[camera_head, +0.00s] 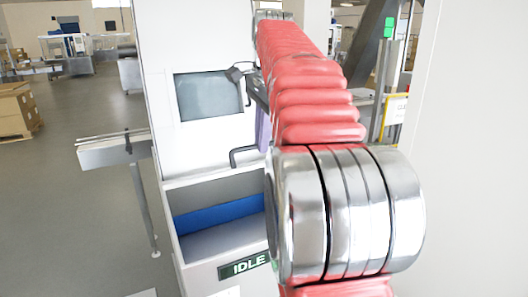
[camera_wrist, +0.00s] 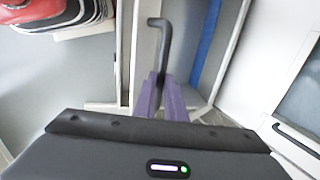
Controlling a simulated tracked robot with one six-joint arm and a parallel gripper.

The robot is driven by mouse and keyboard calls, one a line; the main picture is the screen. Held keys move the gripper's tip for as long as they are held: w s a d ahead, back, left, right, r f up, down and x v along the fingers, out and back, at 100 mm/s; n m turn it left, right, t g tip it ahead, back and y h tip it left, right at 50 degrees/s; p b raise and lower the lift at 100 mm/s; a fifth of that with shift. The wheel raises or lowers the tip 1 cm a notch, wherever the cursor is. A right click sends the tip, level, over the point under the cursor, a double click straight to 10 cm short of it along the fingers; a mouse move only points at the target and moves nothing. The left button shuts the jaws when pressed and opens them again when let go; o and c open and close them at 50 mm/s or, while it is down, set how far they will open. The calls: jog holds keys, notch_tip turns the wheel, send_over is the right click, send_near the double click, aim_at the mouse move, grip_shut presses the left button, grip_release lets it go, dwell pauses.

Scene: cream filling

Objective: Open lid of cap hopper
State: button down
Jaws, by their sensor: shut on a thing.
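A dark bent handle (camera_head: 241,155) sticks out at the upper edge of a white box-like compartment (camera_head: 215,181) on the machine. In the wrist view the same dark handle (camera_wrist: 161,42) runs up from between the purple fingers and bends left at its top. My gripper (camera_wrist: 160,84) is shut on this handle. In the head view only a slim purple part of my gripper (camera_head: 263,130) shows, and my red arm hides the rest. The compartment's blue inside (camera_head: 220,216) is visible. Which panel is the lid, I cannot tell for sure.
The white machine has a dark window (camera_head: 208,95) above the compartment and an IDLE sign (camera_head: 244,266) below. A metal conveyor end (camera_head: 112,151) stands to the left. Cardboard boxes (camera_head: 16,110) are farther left. Open floor lies between them. A pale wall fills the right side.

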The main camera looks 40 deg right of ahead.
jog(key=w+d+r, duration=0.1)
jog(key=w+r, duration=0.4)
jog(key=w, duration=0.1)
jog(key=shift+d+r, duration=0.15)
jog(key=shift+d, duration=0.1)
dwell(0.4)
jog(key=shift+w, duration=0.15)
jog(key=c, duration=2)
grip_release()
jog(key=shift+w+d, duration=0.1)
jog(key=shift+c, duration=0.2)
jog(key=shift+o, duration=1.1)
jog(key=shift+r, duration=0.1)
